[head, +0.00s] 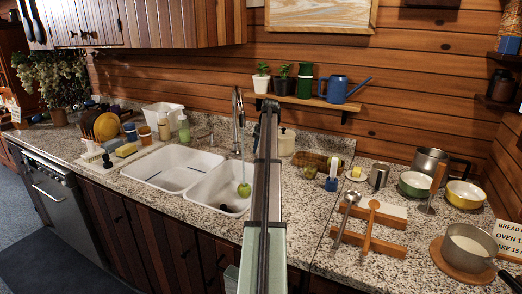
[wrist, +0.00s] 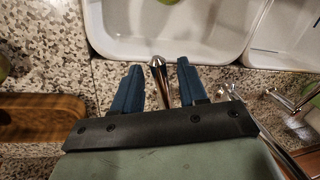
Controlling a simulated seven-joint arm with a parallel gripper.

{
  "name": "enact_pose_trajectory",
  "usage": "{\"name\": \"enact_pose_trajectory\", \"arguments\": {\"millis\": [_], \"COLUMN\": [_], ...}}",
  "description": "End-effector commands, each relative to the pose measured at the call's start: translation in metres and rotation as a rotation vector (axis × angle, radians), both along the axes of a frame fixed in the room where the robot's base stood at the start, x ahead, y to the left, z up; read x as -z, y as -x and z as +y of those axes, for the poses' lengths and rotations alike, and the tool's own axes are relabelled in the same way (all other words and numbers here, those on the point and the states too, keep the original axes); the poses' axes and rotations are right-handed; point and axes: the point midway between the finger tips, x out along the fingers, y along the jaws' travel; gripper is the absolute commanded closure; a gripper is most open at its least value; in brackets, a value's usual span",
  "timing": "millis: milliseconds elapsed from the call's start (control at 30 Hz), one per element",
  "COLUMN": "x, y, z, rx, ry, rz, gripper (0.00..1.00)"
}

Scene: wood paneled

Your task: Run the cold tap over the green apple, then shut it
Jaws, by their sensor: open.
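The green apple (head: 244,190) lies in the right basin of the white sink (head: 176,153) in the head view. A chrome faucet (head: 238,106) rises behind the basins. Other chrome tap parts (wrist: 290,100) show at the right of that view. In the head view my arm hides this lever and most of the gripper.
A wall shelf (head: 305,103) with potted plants and a blue watering can (head: 342,88) hangs behind. A brown wooden tray (wrist: 40,118) lies near the gripper in the wrist view. Wooden utensils, bowls and a pot (head: 467,246) crowd the right counter.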

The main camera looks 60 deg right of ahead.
Motion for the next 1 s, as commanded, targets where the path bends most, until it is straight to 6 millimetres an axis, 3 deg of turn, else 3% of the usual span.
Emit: {"name": "enact_pose_trajectory", "arguments": {"millis": [100,533,1000], "x": [-0.0001,-0.0002,-0.0002], "y": [0.0,0.0,-0.0005], "z": [0.0,-0.0001,0.0002], "rx": [0.0,0.0,0.004], "ry": [0.0,0.0,0.0], "rz": [0.0,0.0,0.0], "gripper": [0.6,1.0,1.0]}}
